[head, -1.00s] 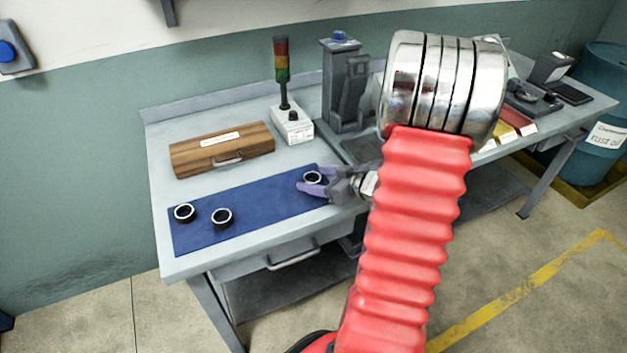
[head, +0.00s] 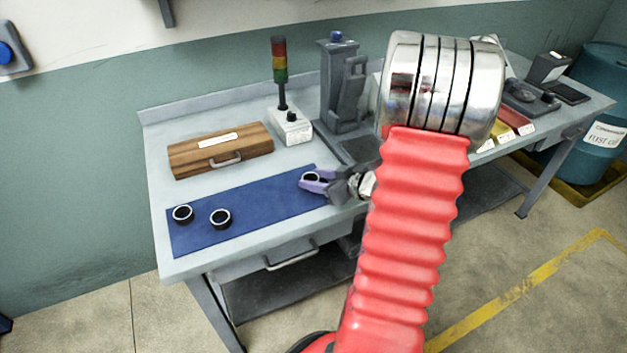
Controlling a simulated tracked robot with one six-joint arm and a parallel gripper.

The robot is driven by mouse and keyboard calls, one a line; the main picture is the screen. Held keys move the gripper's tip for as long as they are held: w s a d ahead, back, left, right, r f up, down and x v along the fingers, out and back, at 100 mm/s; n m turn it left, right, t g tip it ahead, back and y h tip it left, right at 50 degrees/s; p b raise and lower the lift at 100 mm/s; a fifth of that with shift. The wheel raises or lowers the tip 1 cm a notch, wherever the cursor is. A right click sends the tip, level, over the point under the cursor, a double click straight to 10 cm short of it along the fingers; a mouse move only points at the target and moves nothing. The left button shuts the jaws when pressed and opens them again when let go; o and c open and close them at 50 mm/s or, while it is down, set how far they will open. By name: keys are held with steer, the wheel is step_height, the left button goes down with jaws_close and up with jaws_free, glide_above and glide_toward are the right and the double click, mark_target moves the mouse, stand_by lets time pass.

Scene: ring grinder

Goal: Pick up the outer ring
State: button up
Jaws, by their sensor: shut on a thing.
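My gripper (head: 312,181) is at the right end of the blue mat (head: 262,205), its purple fingers shut on a small dark ring with a light rim (head: 311,176). The fingers partly hide this ring, and I cannot tell whether it touches the mat. Two similar rings lie on the left part of the mat: one at the far left (head: 182,214) and one a little to its right (head: 220,218). I cannot tell from this view which of the rings is the outer ring.
A wooden case (head: 221,150) lies behind the mat. A signal tower on a white box (head: 291,127) and a grey machine (head: 343,90) stand at the back. The mat between the left rings and my gripper is clear. My red arm hides part of the bench.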

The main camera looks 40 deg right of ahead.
step_height(320, 180, up, 10)
stand_by(0.7)
stand_by(0.5)
steer(key=w+a+r, duration=0.2)
steer(key=w+a, duration=1.1)
steer(key=w, duration=0.1)
steer(key=shift+m+h, duration=0.6)
steer(key=shift+h, duration=0.1)
steer(key=a+f, duration=0.1)
steer(key=a, duration=0.5)
steer(key=w+a+f, duration=0.1)
steer(key=a+f, duration=0.1)
steer(key=a, duration=0.4)
steer(key=w+a+f, duration=0.1)
steer(key=a+f, duration=0.1)
steer(key=a, duration=0.4)
steer(key=shift+f, duration=0.2)
steer(key=shift+s+a+f, duration=0.1)
steer(key=shift+a+f, duration=0.05)
steer(key=shift+a, duration=0.3)
